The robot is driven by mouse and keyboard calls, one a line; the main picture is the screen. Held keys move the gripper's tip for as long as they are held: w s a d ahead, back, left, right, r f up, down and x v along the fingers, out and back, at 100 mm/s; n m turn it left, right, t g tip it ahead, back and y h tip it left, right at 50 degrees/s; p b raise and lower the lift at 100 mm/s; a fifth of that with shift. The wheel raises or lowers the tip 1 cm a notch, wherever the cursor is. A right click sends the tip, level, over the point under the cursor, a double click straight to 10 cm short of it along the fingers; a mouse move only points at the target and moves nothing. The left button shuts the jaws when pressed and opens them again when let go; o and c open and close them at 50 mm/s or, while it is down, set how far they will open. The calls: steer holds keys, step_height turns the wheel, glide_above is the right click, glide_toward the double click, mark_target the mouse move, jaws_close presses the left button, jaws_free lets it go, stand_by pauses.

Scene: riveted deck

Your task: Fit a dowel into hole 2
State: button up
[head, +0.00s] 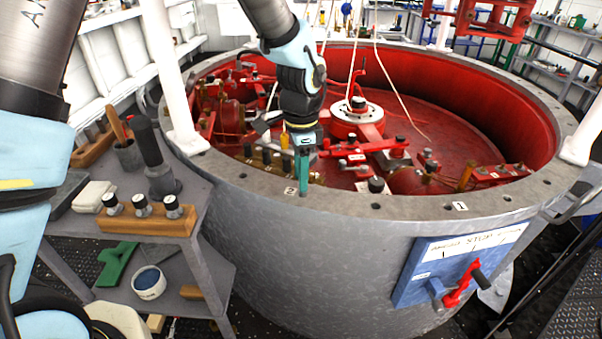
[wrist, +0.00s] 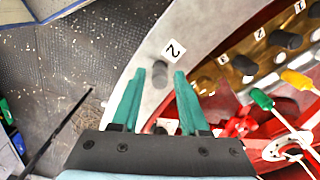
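My gripper (head: 303,190) points down at the near rim of the big round drum (head: 420,207), beside a white label "2" (head: 290,190). In the wrist view its two teal fingers (wrist: 160,80) are apart. Between their tips is a short dark grey cylinder (wrist: 160,73) that looks like a dowel standing at the rim by the label "2" (wrist: 174,49). The fingers do not visibly touch it. Whether it sits down in hole 2 cannot be told, as the hole itself is hidden. In the head view the fingers hide this spot.
Brass fittings with dark pegs (wrist: 243,64) stand inside the drum near the rim. A wooden block (head: 150,222) with three dark-topped pegs is on the grey side table at left. A white post (head: 176,80) stands by the rim. A blue panel (head: 455,262) carries a red crank.

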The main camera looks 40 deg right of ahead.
steer(key=shift+o, duration=1)
steer(key=shift+r, duration=0.1)
step_height(320, 180, up, 11)
steer(key=b, duration=0.2)
steer(key=shift+f, duration=0.2)
